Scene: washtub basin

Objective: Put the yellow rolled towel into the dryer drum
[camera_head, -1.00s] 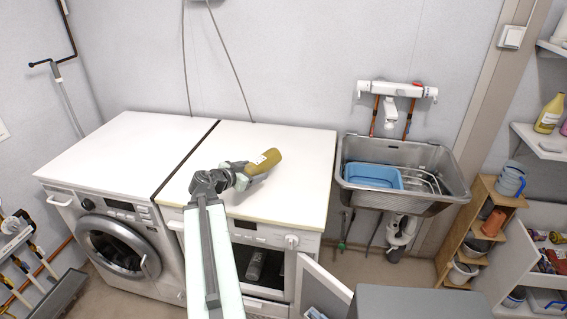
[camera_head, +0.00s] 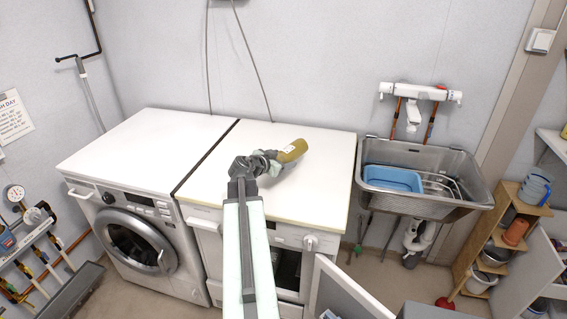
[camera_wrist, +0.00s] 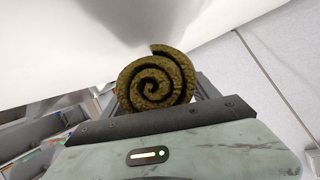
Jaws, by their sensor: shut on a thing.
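The fingertips are mostly hidden. The right-hand machine (camera_head: 204,226) has its front door (camera_head: 345,290) swung open, and my arm covers much of its opening. The left-hand machine (camera_head: 85,205) has a round glass door (camera_head: 138,247) that is shut. I cannot see a drum clearly.
A metal sink (camera_head: 425,206) with a blue basin (camera_head: 393,179) is on the wall to the right. A wooden shelf unit (camera_head: 497,250) stands farther right. Tools on a rack (camera_head: 30,255) are at the left. The machine tops are clear.

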